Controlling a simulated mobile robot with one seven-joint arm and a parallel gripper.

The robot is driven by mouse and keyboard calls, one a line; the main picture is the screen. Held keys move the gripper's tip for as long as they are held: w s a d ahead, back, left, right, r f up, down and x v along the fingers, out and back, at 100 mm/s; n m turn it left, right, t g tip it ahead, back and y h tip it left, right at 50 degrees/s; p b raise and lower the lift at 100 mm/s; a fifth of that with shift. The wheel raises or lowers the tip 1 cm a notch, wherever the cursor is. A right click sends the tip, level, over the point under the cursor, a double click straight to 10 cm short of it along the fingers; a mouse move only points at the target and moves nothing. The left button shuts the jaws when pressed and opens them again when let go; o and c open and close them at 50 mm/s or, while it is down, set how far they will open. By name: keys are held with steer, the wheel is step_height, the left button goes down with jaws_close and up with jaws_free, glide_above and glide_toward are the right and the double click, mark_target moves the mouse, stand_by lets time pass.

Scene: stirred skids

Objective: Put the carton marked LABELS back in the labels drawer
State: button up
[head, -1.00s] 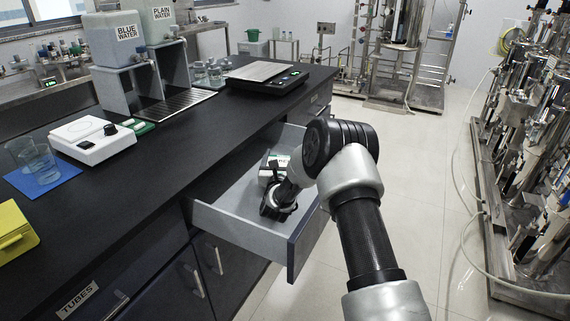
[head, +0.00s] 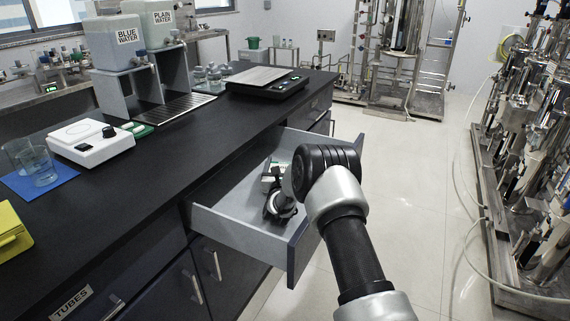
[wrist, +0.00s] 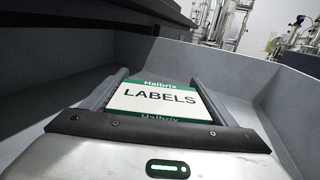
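The carton marked LABELS (wrist: 160,98), white with green bands, lies between the two fingers of my gripper (wrist: 160,88) in the wrist view. Both fingers sit against its sides, with no clear gap. In the head view the carton (head: 269,172) shows partly behind my gripper (head: 277,187), inside the open drawer (head: 240,228). The carton is low between the drawer walls. I cannot tell whether its underside touches the drawer floor. The drawer's own label is not visible.
The black counter (head: 190,150) overhangs the back of the drawer. A drawer marked TUBES (head: 72,302) is shut at lower left. A scale (head: 268,82) and a white stirrer (head: 90,143) stand on the counter.

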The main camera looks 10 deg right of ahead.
steer(key=o, duration=0.3)
steer(key=shift+o, duration=0.3)
